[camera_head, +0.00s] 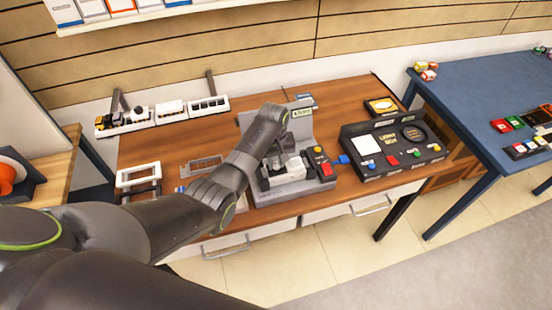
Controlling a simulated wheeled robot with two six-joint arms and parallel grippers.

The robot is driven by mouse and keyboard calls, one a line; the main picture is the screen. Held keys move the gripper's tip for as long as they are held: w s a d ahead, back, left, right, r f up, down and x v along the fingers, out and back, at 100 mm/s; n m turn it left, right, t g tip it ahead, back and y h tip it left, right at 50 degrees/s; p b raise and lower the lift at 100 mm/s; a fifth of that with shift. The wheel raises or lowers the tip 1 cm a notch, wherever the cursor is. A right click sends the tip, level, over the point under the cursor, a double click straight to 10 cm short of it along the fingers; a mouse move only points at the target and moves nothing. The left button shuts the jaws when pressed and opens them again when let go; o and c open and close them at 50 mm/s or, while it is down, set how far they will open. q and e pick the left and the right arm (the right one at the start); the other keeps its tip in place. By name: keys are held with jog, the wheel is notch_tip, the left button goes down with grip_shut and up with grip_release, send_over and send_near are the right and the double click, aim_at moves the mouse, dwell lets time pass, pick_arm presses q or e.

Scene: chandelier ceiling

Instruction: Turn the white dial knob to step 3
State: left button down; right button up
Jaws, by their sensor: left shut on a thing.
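The white dial knob (294,164) sits on a grey device (292,187) with an upright grey back panel, in the middle of the wooden desk. My left arm comes in from the left and bends down over this device. My left gripper (280,170) is at the knob and shut on it. The arm and gripper hide part of the knob and device, and I cannot read the knob's step marks. My right gripper is not in view.
A red and a yellow button (323,161) sit on the device's right side. A black control panel (395,150) stands to the right. A toy train (165,113) lines the desk's back, a white frame (138,174) its left. A blue table (475,95) stands at right.

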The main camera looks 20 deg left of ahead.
pick_arm(q)
jog(key=m+p, duration=0.2)
jog(key=m, duration=0.3)
jog(key=shift+r+m, duration=0.1)
jog(key=shift+m, duration=0.2)
jog(key=m+p, duration=0.1)
jog(key=m, duration=0.5)
jog(key=shift+w, duration=0.1)
jog(key=m, duration=0.4)
jog(key=shift+m+g+p, duration=0.3)
jog(key=shift+m+p, duration=0.1)
jog(key=shift+m, duration=2.2)
jog(key=c, duration=1.2)
grip_release()
